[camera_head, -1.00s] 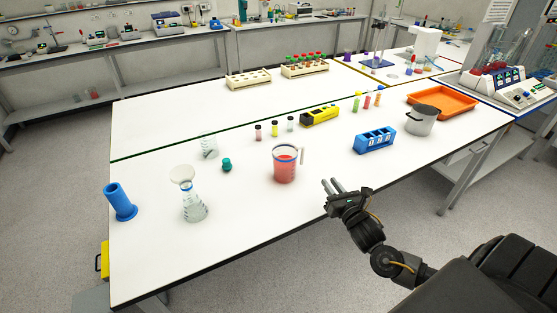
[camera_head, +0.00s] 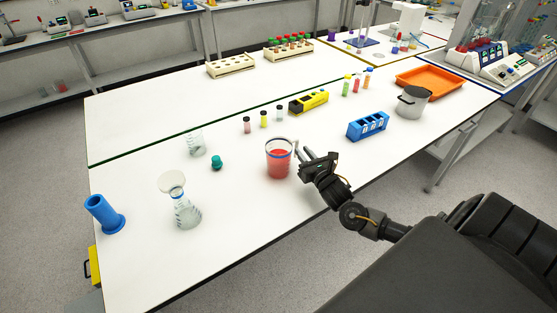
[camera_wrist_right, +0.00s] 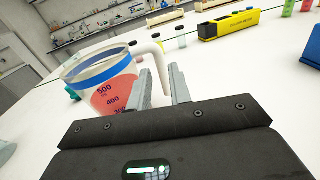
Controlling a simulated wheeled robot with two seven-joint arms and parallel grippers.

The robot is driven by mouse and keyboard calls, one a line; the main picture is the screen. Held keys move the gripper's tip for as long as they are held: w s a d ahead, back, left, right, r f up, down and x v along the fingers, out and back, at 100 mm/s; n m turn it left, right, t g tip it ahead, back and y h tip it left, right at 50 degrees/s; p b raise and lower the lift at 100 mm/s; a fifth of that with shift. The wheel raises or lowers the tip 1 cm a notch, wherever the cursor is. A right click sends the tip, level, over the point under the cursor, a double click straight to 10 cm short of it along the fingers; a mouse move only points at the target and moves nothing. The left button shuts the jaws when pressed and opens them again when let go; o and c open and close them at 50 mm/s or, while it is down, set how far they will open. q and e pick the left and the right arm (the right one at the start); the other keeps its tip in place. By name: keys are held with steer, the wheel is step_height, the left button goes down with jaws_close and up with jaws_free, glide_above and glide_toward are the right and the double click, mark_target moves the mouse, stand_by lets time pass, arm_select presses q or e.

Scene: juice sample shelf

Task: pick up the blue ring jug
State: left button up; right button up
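The blue ring jug (camera_head: 278,163) is a clear beaker-like jug with red liquid, a blue band near its rim and a pale handle. It stands upright on the white bench. In the right wrist view the jug (camera_wrist_right: 104,88) is close at the left, with its white handle (camera_wrist_right: 152,49) toward me. My right gripper (camera_head: 303,155) is just right of the jug at the handle side. Its two fingers (camera_wrist_right: 163,85) are apart, and the handle's lower part appears between them; contact cannot be told. My left gripper is not in view.
A blue rack (camera_head: 367,126), grey pot (camera_head: 413,103) and orange tray (camera_head: 440,79) are to the right. A yellow block (camera_head: 309,102) and small vials stand behind the jug. A stoppered flask (camera_head: 186,212) and blue cylinder (camera_head: 103,212) stand left. The front bench is clear.

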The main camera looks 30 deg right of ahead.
mark_target(297, 145)
steer(key=shift+w, duration=0.1)
steer(key=shift+w+d+r+p, duration=0.1)
steer(key=shift+w+r+p, duration=0.1)
steer(key=shift+p, duration=0.1)
steer(key=w, duration=0.1)
steer(key=w+p, duration=0.1)
steer(key=w, duration=0.1)
steer(key=shift+w+d+f, duration=0.25)
steer(key=shift+w, duration=0.05)
steer(key=shift+w+f+p, duration=0.1)
steer(key=shift+w+p, duration=0.25)
steer(key=shift+w, duration=0.2)
steer(key=shift+s, duration=0.1)
steer(key=shift+c, duration=0.6)
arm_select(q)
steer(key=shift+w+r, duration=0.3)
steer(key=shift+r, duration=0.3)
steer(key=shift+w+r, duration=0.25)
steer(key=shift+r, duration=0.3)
arm_select(e)
jaws_close()
